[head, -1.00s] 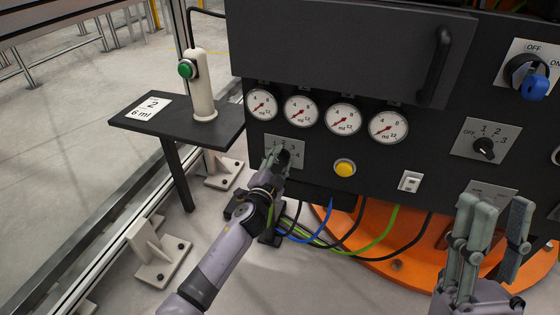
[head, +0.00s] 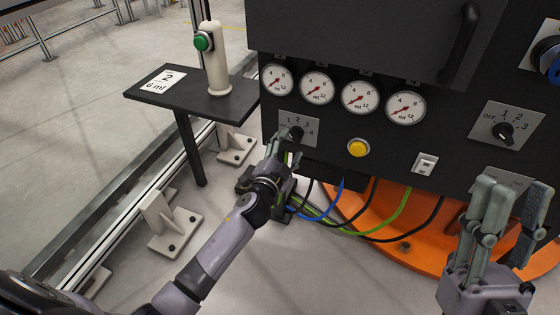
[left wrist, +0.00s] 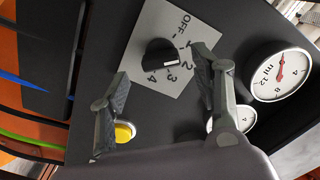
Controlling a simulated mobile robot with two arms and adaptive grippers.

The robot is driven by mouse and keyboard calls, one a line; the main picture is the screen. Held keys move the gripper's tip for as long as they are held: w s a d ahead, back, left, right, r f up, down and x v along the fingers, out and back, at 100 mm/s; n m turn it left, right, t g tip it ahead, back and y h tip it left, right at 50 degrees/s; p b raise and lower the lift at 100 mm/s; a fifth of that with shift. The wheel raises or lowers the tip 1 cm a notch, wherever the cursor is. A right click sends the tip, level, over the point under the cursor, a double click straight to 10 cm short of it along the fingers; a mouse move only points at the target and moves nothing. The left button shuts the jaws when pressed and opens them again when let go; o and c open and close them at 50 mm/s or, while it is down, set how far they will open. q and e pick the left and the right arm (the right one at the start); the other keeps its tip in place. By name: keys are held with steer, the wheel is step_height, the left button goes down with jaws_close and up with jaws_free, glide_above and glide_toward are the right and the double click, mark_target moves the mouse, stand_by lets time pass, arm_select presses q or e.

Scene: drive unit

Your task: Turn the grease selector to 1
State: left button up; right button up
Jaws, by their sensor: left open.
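The grease selector (head: 312,131) is a grey plate with a black knob on the front of the dark cabinet, below the round gauges. In the left wrist view its knob (left wrist: 155,53) sits among the marks OFF, 1, 2, 3 and 4. The knob's white line points toward about 2 or between 2 and 3. My left gripper (head: 284,146) is just below and in front of the knob. In the left wrist view its two fingers (left wrist: 161,72) are spread apart, with nothing between them. My right gripper (head: 515,190) is at the right, fingers apart and empty.
A yellow button (head: 358,148) and a white switch (head: 425,164) are right of the selector. Another selector (head: 505,130) is further right. A small black table (head: 185,98) with a green-button post (head: 215,65) and a "2, 6 ml" card (head: 163,81) stands left.

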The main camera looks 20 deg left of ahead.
arm_select(q)
steer(key=s, duration=0.7)
steer(key=shift+s+a, duration=0.15)
steer(key=shift+s, duration=0.1)
